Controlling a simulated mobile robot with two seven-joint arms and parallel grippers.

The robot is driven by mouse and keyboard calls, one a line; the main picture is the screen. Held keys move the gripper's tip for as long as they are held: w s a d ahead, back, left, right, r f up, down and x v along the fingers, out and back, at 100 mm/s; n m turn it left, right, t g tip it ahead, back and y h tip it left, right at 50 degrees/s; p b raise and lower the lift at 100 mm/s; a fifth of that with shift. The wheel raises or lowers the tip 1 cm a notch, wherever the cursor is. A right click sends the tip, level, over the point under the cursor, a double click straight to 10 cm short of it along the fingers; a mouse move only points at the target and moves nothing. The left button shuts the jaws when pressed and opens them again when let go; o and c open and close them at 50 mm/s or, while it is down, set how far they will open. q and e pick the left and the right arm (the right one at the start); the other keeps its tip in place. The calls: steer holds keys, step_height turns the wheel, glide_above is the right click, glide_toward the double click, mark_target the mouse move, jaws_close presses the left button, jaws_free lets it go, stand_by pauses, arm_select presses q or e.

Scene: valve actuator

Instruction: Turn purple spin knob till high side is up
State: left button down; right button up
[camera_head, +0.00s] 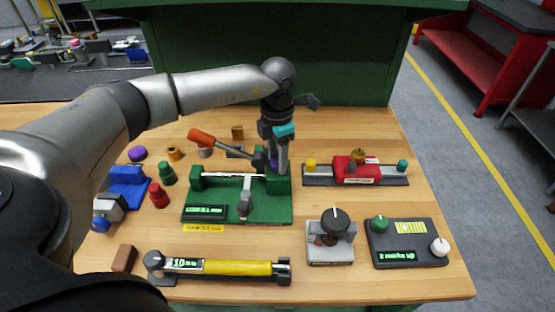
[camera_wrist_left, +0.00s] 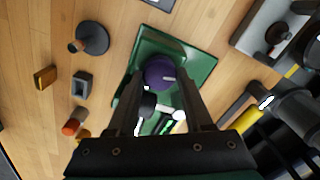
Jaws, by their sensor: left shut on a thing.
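The purple spin knob (camera_wrist_left: 160,72) sits on the green valve device (camera_wrist_left: 203,64), with a small white mark on its face. In the head view only a sliver of the purple knob (camera_head: 274,163) shows, mostly hidden by my gripper. My left gripper (camera_head: 278,162) points down at the right rear part of the green device (camera_head: 270,210). Its fingers (camera_wrist_left: 158,80) are on both sides of the knob in the left wrist view and are shut on it. Which side of the knob is high cannot be told. My right gripper is not in view.
An orange-handled lever (camera_head: 205,137) rises left of the gripper. A red slider unit (camera_head: 355,170) stands to the right, with a grey knob box (camera_head: 330,250) nearer. A yellow-handled tool (camera_head: 235,267) lies in front. Loose red (camera_head: 158,195) and green (camera_head: 167,174) pieces stand at left.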

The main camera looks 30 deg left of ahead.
arm_select(q)
steer(key=m+b, duration=0.1)
steer(key=m, duration=0.4)
steer(key=shift+w+m+b, duration=0.1)
steer(key=shift+m+b, duration=0.2)
steer(key=shift+b, duration=0.1)
steer(key=m+b, duration=0.1)
steer(key=m, duration=0.4)
steer(key=shift+w+b, duration=0.1)
steer(key=shift+b, duration=0.3)
steer(key=m+b, duration=0.1)
steer(key=m, duration=0.4)
steer(key=shift+m+b, duration=0.3)
steer(key=shift+m, duration=0.1)
steer(key=shift+m+b, duration=0.55)
steer(key=shift+m, duration=1.75)
steer(key=shift+w, duration=0.1)
steer(key=shift+c, duration=1.5)
jaws_free()
step_height(320, 180, up, 15)
steer(key=p, duration=0.1)
steer(key=shift+r, duration=0.15)
